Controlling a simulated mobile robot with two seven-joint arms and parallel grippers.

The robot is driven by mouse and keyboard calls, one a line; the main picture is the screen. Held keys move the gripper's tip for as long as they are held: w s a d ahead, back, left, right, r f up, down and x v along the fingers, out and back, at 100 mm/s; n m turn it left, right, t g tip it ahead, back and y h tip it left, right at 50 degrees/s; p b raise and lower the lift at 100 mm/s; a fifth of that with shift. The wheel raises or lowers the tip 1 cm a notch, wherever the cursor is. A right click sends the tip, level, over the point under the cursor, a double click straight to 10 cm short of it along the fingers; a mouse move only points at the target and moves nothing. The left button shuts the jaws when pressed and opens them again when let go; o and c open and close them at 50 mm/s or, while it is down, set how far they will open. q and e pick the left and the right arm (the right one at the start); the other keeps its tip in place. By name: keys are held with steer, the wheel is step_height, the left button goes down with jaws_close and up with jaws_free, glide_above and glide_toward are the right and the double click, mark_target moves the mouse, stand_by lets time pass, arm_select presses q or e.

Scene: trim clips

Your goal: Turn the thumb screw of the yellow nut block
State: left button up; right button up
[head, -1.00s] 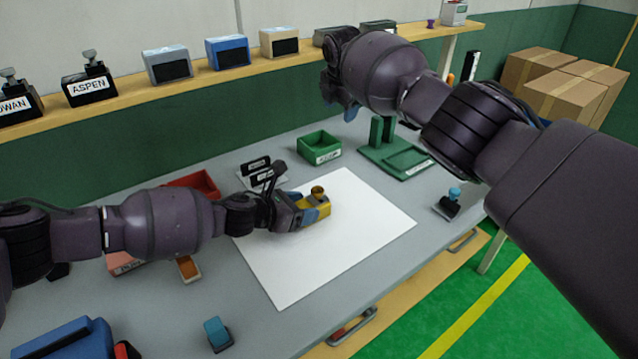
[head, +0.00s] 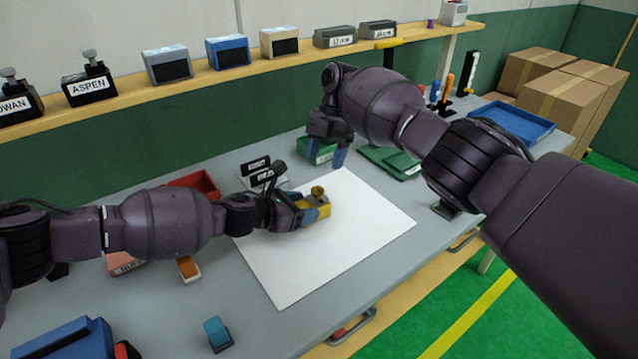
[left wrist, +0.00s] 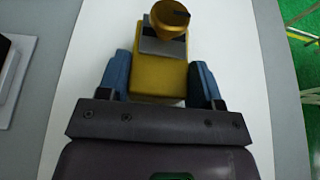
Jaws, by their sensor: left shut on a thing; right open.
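The yellow nut block (head: 318,211) sits on the white sheet (head: 340,248), with its brass thumb screw (head: 318,192) on top at the far end. My left gripper (head: 312,212) is shut on the block's sides. In the left wrist view, the blue fingers (left wrist: 160,84) press on both sides of the yellow block (left wrist: 158,76), and the round thumb screw (left wrist: 171,18) stands beyond a grey plate. My right gripper (head: 326,160) is open and empty, fingers pointing down, above the sheet's far edge, behind and above the block.
A green box (head: 310,146) is partly hidden behind my right gripper. A green fixture (head: 395,160) stands right of it. A teal-topped stamp (head: 217,334) lies in front. The sheet's right part is clear.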

mark_target(318, 189)
steer(key=x, duration=0.7)
steer(key=c, duration=0.9)
